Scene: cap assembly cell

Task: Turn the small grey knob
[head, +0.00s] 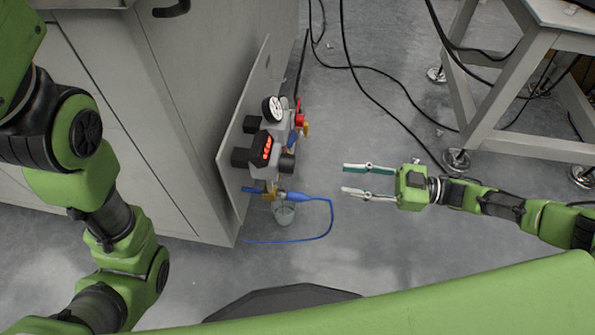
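A pneumatic unit is mounted on a grey panel beside the cabinet. It has a pressure gauge (272,108), a red digital display (266,149) and a dark round knob (287,162) on its right side. I cannot tell for certain which part is the small grey knob; this dark knob may be it. My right gripper (345,179) is open and empty, to the right of the unit. Its fingers point left toward the unit with a clear gap between them and the knob. My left arm shows at the left edge; its gripper is out of view.
A grey cabinet (175,100) stands behind the panel (228,145). A red handle (299,114) and brass fitting (270,190) stick out of the unit. A blue hose (331,215) loops below. Black cables (375,92) cross the floor. A metal table frame (510,75) stands upper right.

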